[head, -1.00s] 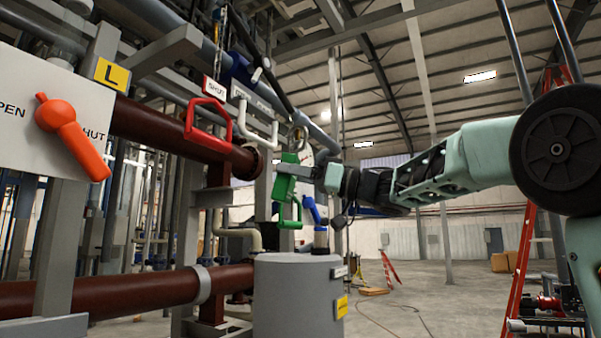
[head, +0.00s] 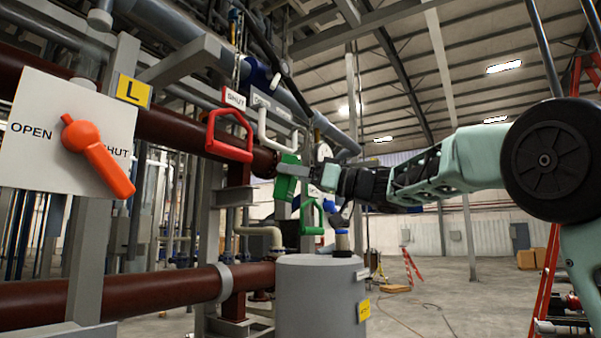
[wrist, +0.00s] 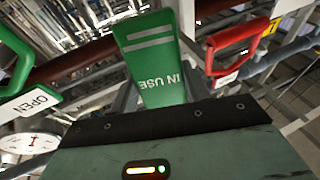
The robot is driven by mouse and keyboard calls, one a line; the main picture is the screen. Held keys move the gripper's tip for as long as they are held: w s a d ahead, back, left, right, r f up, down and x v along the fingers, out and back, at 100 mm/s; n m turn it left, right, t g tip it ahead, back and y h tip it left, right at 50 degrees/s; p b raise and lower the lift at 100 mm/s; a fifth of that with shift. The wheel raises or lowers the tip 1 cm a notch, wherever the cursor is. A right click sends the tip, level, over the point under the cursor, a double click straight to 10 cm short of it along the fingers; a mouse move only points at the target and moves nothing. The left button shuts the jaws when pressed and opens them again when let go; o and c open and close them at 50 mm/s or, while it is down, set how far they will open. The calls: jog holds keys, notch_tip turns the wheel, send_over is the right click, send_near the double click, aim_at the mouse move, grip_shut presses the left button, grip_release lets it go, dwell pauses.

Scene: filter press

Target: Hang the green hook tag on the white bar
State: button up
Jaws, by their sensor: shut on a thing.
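My gripper (head: 300,172) reaches in from the right and is shut on the green hook tag (head: 285,181). In the wrist view the tag (wrist: 152,62) stands out beyond the black gripper edge, its "IN USE" lettering upside down. The hook end is hard to make out. In the head view the tag is below the white bar, with no clear contact. I cannot pick out the white bar in the wrist view.
A red handle (head: 229,143) marked SHUT is left of the white bar. A green handle (head: 308,218) hangs below right; its OPEN plate (wrist: 30,103) shows in the wrist view. A grey drum (head: 318,300) stands below. An orange lever (head: 95,155) is far left. Open floor lies right.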

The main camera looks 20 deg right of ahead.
jog(key=shift+w+a+r, duration=0.3)
jog(key=shift+w, duration=0.05)
jog(key=shift+w+a+f+p, duration=0.1)
jog(key=shift+w+a+p, duration=0.1)
jog(key=shift+w+a, duration=0.4)
jog(key=shift+w+a+p, duration=0.15)
jog(key=shift+w+a, duration=0.25)
jog(key=shift+w, duration=0.35)
jog(key=shift+w+a+f+b, duration=0.25)
jog(key=shift+w+f+b, duration=0.1)
jog(key=shift+f, duration=0.3)
jog(key=shift+w+a+f+b, duration=0.2)
jog(key=shift+w+f, duration=0.1)
jog(key=shift+f, duration=0.35)
jog(key=o, duration=1.1)
